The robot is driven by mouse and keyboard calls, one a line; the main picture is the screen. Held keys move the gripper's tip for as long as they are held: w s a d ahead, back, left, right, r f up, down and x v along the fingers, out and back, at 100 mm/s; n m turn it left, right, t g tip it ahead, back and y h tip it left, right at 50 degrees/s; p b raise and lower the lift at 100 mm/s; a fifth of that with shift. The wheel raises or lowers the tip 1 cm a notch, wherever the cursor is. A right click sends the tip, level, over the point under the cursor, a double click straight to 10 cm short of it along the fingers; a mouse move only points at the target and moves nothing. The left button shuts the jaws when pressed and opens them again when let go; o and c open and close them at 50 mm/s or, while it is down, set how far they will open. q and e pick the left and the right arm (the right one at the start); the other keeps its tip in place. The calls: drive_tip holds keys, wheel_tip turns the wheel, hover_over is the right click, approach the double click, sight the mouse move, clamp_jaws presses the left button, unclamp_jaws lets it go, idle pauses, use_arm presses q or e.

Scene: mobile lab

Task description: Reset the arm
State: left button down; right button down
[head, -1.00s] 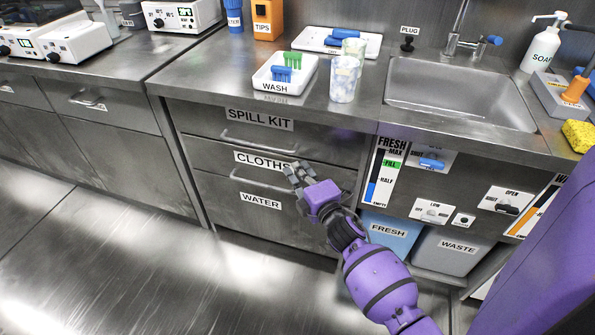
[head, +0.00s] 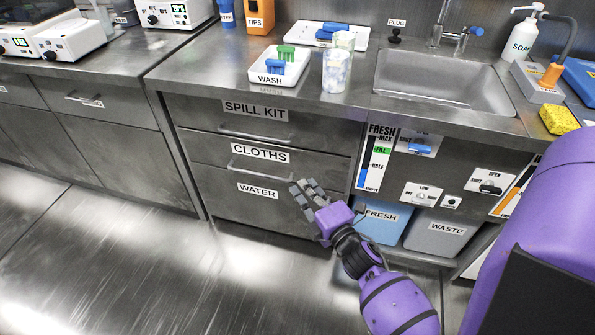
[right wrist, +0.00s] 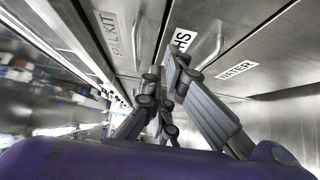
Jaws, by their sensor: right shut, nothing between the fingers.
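My right gripper (head: 308,193) is in front of the drawer labelled WATER (head: 230,205), below the counter. Its arm comes in from the lower right. The gripper is shut and holds nothing. In the right wrist view, the gripper fingers (right wrist: 168,100) reach toward the drawer fronts, with the SPILL KIT label (right wrist: 109,33) and WATER label (right wrist: 236,69) behind them. I cannot tell if the fingers touch the drawer front. My left gripper is not in view.
The drawers labelled SPILL KIT (head: 185,110) and CLOTHS (head: 200,150) look closed. On the counter are a WASH tray (head: 262,79), clear cups (head: 336,75), a sink (head: 440,80) and a yellow sponge (head: 562,120). FRESH (head: 385,230) and WASTE (head: 435,240) bins stand below. The floor (head: 130,270) at left is clear.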

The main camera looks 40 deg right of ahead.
drive_tip(key=shift+s, duration=0.6)
